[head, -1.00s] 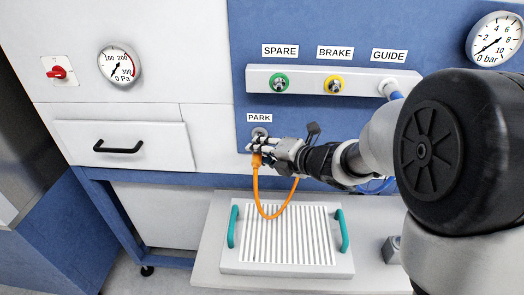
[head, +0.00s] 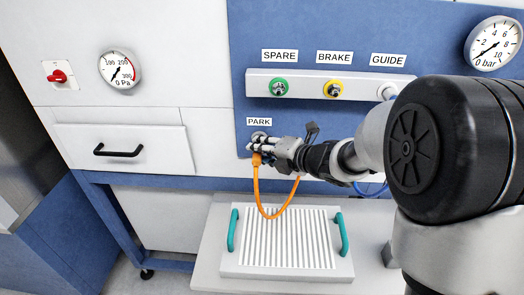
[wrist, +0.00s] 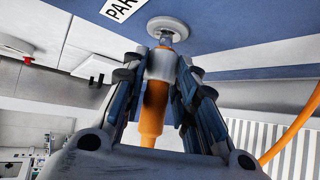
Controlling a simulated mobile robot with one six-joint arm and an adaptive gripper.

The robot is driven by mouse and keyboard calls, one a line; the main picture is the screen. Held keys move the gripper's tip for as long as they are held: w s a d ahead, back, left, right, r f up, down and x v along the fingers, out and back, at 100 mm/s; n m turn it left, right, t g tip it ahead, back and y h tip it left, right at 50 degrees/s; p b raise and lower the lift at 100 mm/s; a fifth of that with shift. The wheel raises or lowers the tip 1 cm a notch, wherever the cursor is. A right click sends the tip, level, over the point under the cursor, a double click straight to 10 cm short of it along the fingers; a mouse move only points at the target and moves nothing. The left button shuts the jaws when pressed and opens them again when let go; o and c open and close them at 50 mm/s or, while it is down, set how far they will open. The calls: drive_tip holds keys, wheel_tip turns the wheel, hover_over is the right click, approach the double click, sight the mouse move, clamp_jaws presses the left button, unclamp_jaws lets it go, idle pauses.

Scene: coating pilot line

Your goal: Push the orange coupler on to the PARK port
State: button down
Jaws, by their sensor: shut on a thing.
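My gripper (head: 262,150) is shut on the orange coupler (wrist: 152,108), just below the PARK label (head: 259,121). In the wrist view the coupler lies between my fingers (wrist: 163,90), its pale collar facing the PARK port (wrist: 167,28). The port is a round grey flange with a short metal stub. The collar is in line with the stub and close to it or touching; I cannot tell how far it is on. In the head view the port (head: 259,135) shows just above my fingers. The orange hose (head: 270,215) loops down from the coupler and back up.
A ribbed plate (head: 285,237) with teal handles lies on the shelf below the hose. A drawer with a black handle (head: 118,152) is at left.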

drive_tip(key=shift+w+r, duration=0.15)
drive_tip(key=shift+w, duration=0.6)
drive_tip(key=c, duration=1.2)
unclamp_jaws()
drive_tip(key=v, duration=1.2)
